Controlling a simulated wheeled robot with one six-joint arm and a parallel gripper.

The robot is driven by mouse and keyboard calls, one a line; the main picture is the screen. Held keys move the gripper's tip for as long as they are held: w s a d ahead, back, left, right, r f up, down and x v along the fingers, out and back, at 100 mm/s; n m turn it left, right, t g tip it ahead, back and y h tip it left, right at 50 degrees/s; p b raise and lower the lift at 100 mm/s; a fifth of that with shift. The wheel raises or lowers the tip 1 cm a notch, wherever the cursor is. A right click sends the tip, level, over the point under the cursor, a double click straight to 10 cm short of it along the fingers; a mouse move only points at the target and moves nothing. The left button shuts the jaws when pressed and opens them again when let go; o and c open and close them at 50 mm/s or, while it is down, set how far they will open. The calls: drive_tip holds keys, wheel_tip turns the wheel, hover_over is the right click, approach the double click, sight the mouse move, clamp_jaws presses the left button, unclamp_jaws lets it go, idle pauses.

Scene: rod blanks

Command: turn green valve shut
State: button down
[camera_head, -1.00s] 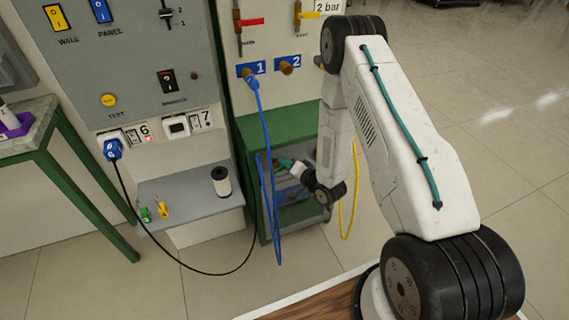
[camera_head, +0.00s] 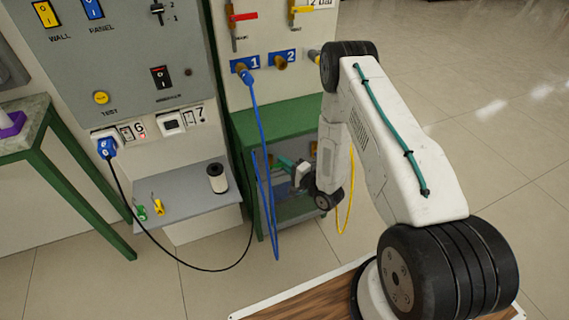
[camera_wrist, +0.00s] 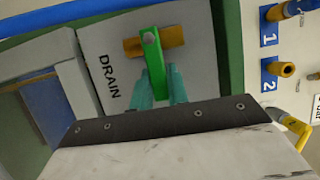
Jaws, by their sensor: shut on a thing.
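The green valve handle (camera_wrist: 153,60) shows in the wrist view as a bright green lever. It sits across a brass pipe (camera_wrist: 133,46) on a light grey panel marked DRAIN (camera_wrist: 103,45). My gripper (camera_wrist: 161,85) is shut on the handle, with one teal finger on each side of its lower part. In the head view my gripper (camera_head: 287,162) reaches into the open front of the green cabinet (camera_head: 280,118). The handle is too small and covered there to make out.
A blue hose (camera_head: 262,140) hangs from port 1 close to the left of my gripper. A yellow hose (camera_head: 348,205) hangs to its right. A grey shelf (camera_head: 180,188) with a spool (camera_head: 217,178) is further left. Open floor lies to the right.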

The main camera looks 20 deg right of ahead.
drive_tip(key=shift+f, duration=0.1)
idle(0.3)
drive_tip(key=c, duration=1.4)
unclamp_jaws()
drive_tip(key=shift+o, duration=0.2)
drive_tip(key=v, duration=0.8)
